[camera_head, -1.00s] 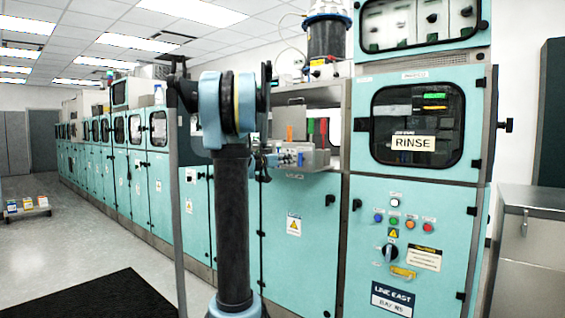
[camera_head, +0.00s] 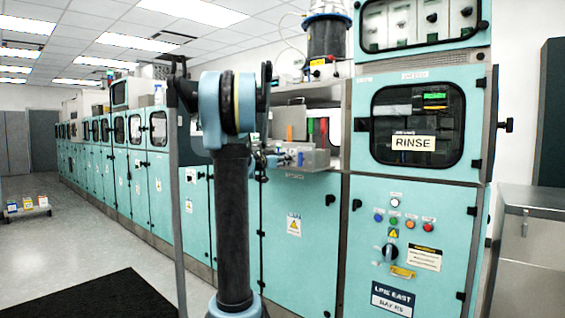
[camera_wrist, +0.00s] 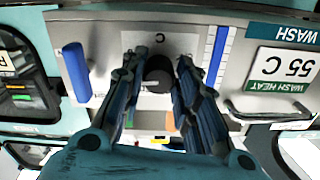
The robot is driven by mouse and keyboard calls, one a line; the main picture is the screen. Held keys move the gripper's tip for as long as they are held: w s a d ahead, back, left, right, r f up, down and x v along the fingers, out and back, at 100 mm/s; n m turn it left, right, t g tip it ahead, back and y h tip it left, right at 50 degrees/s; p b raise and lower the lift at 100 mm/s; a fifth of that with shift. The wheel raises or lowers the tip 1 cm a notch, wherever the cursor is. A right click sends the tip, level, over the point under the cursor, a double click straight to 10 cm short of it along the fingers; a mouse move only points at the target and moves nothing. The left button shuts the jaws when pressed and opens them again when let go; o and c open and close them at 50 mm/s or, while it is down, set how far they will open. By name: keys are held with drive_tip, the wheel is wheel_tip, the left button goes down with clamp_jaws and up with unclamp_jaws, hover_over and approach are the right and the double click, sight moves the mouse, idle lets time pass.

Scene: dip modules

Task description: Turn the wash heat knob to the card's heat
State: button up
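In the wrist view a dark round knob (camera_wrist: 158,75) stands on a pale panel (camera_wrist: 105,60). My gripper (camera_wrist: 156,64) has one finger on each side of the knob. The fingers look apart, with narrow gaps beside the knob; any contact is hard to tell. A white card (camera_wrist: 280,68) at the right reads 55 C, with a green WASH HEAT strip (camera_wrist: 278,87). The knob's pointer and current setting cannot be made out. In the head view my arm hides most of the gripper at the grey control box (camera_head: 310,158).
A blue bar (camera_wrist: 75,72) stands left of the knob and a blue-marked scale (camera_wrist: 216,55) right of it.

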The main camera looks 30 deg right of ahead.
drive_tip(key=o, duration=0.3)
drive_tip(key=shift+w, duration=0.1)
drive_tip(key=v, duration=1.2)
drive_tip(key=s+a+n, duration=0.2)
drive_tip(key=a+n, duration=0.3)
drive_tip(key=n, duration=0.8)
drive_tip(key=x, duration=1.7)
drive_tip(key=shift+d, duration=0.35)
